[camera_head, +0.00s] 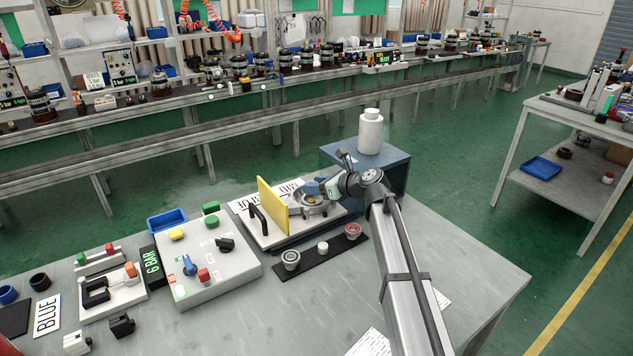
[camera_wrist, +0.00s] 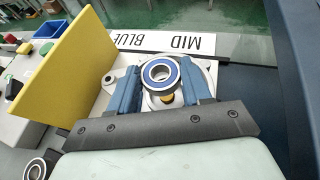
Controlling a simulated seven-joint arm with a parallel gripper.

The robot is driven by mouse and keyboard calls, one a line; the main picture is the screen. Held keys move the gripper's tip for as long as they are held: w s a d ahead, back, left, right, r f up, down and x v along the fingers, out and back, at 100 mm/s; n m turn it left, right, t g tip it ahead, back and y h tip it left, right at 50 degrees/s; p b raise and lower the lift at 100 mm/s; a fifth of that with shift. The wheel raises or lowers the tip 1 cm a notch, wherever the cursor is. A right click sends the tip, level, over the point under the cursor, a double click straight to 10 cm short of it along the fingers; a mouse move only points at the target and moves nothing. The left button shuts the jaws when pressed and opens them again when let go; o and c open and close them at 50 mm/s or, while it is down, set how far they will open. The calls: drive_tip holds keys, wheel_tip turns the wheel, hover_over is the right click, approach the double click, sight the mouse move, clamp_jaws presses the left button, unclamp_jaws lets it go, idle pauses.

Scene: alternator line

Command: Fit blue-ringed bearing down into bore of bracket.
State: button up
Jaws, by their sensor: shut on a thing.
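The blue-ringed bearing (camera_wrist: 160,75) sits between the two blue fingers of my gripper (camera_wrist: 162,84) in the wrist view, its face toward the camera. My gripper is shut on it. The grey metal bracket (camera_wrist: 207,72) lies beneath and around the bearing, and its bore is covered from view. I cannot tell whether the bearing is above the bore or partly in it. In the head view my gripper (camera_head: 316,190) is over the bracket (camera_head: 312,210), and the arm and fingers largely hide the bearing.
A yellow upright plate (camera_head: 272,210) stands close left of the bracket, with a black handle (camera_head: 258,220) beside it. A black strip (camera_head: 306,263) in front holds a red-ringed bearing (camera_head: 353,231) and other round parts. A white bottle (camera_head: 370,132) stands on a blue block (camera_head: 392,173) behind.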

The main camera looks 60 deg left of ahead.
drive_tip(key=shift+f, duration=1.45)
drive_tip(key=shift+f, duration=0.3)
drive_tip(key=o, duration=1.2)
drive_tip(key=shift+f, duration=0.1)
drive_tip(key=shift+c, duration=0.2)
drive_tip(key=shift+d, duration=0.1)
drive_tip(key=v, duration=1.3)
drive_tip(key=shift+d, duration=0.3)
